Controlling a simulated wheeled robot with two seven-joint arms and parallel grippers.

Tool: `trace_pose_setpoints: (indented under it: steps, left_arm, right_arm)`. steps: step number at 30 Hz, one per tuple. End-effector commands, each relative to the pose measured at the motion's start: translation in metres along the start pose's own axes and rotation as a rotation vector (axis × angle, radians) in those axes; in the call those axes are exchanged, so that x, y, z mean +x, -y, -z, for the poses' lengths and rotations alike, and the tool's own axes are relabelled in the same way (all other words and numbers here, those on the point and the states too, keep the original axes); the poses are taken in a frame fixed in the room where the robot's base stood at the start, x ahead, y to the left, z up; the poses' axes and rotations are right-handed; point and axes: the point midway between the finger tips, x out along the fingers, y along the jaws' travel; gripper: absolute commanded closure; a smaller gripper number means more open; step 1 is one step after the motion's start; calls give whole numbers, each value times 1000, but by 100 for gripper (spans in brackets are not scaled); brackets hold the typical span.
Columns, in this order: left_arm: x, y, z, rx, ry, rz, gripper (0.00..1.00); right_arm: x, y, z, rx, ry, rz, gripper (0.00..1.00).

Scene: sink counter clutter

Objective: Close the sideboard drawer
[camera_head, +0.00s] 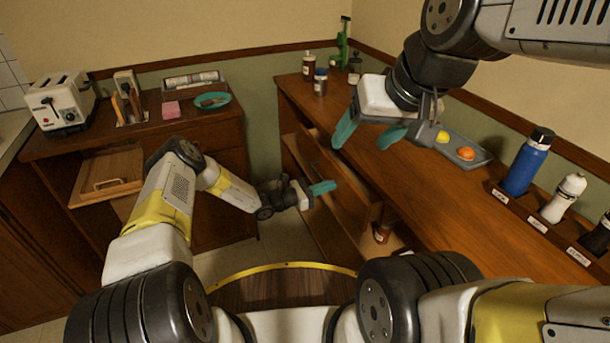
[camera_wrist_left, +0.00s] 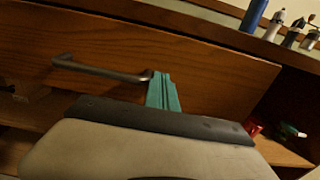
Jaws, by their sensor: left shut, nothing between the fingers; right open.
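The sideboard (camera_head: 440,165) runs along the right wall, and its wooden drawer (camera_head: 352,200) stands pulled out. In the left wrist view the drawer front (camera_wrist_left: 215,75) fills much of the picture, with a grey bar handle (camera_wrist_left: 100,70). My left gripper (camera_head: 325,187) is shut and empty, its teal fingertips at the drawer front. In the left wrist view its fingers (camera_wrist_left: 163,92) are beside the handle's right end; I cannot tell whether they touch the wood. My right gripper (camera_head: 367,138) is open and empty above the sideboard top.
A grey tray (camera_head: 475,160) with a lemon and an orange, a blue bottle (camera_head: 528,162) and a white bottle (camera_head: 563,198) stand on the sideboard. A small bottle (camera_head: 382,232) sits on the shelf below.

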Motion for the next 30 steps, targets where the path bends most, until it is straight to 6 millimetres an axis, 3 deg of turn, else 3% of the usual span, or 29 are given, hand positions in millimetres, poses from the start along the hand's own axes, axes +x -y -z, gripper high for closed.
trace_pose_setpoints:
  steps: [3,10,30]
  left_arm:
    - [24,1,0,1,1,2,100]
    - [50,0,0,0,0,0,100]
    - [60,-2,-2,2,1,-3,100]
  right_arm:
    - [0,0,0,0,0,0,33]
    - [0,0,0,0,0,0,33]
    - [0,0,0,0,0,0,33]
